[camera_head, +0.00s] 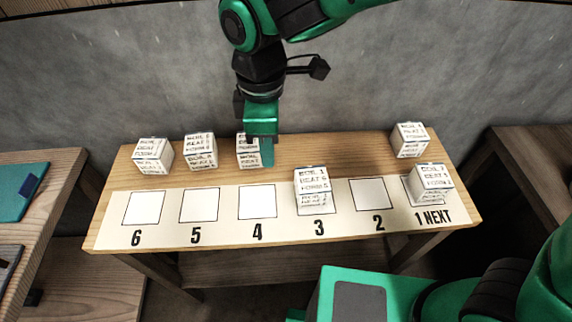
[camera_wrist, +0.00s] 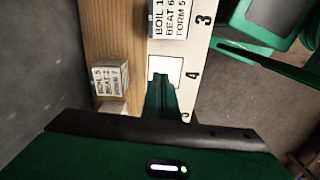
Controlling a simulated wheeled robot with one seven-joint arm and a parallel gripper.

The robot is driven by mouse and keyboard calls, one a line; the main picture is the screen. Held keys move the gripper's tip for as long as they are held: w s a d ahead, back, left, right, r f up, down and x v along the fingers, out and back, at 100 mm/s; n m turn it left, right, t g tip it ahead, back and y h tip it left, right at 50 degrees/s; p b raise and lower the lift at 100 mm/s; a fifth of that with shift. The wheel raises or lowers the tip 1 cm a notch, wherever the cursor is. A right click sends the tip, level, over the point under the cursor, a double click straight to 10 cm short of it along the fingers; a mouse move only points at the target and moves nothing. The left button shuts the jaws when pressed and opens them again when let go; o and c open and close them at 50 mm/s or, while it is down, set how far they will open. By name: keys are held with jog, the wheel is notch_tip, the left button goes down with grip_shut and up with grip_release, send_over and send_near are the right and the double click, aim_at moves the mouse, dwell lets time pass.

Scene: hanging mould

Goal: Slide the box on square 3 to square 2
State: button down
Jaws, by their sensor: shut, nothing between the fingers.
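The white lettered box (camera_head: 311,188) stands on square 3, covering most of it. It also shows in the wrist view (camera_wrist: 170,18) at the top edge. Square 2 (camera_head: 374,194) is empty, to the right of that box. My gripper (camera_head: 266,160) is shut and empty, pointing down to the left of the box, apart from it. In the head view it partly hides a back-row box (camera_head: 247,152) behind square 4. In the wrist view the fingers (camera_wrist: 162,92) reach toward empty square 4 (camera_wrist: 165,68); their height above the table is hard to tell.
A box (camera_head: 432,182) stands on square 1. Several boxes stand along the back of the wooden table (camera_head: 290,178), including ones behind squares 6 (camera_head: 153,155) and 5 (camera_head: 201,151) and one at back right (camera_head: 409,139). Squares 4, 5 and 6 are empty. Side tables flank it.

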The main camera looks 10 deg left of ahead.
aim_at(311, 186)
notch_tip(311, 186, down, 10)
jog(key=shift+d+r, duration=0.15)
jog(key=shift+w+d, duration=0.25)
jog(key=shift+d, duration=0.85)
jog(key=shift+w+d, duration=0.15)
jog(key=shift+d, duration=0.7)
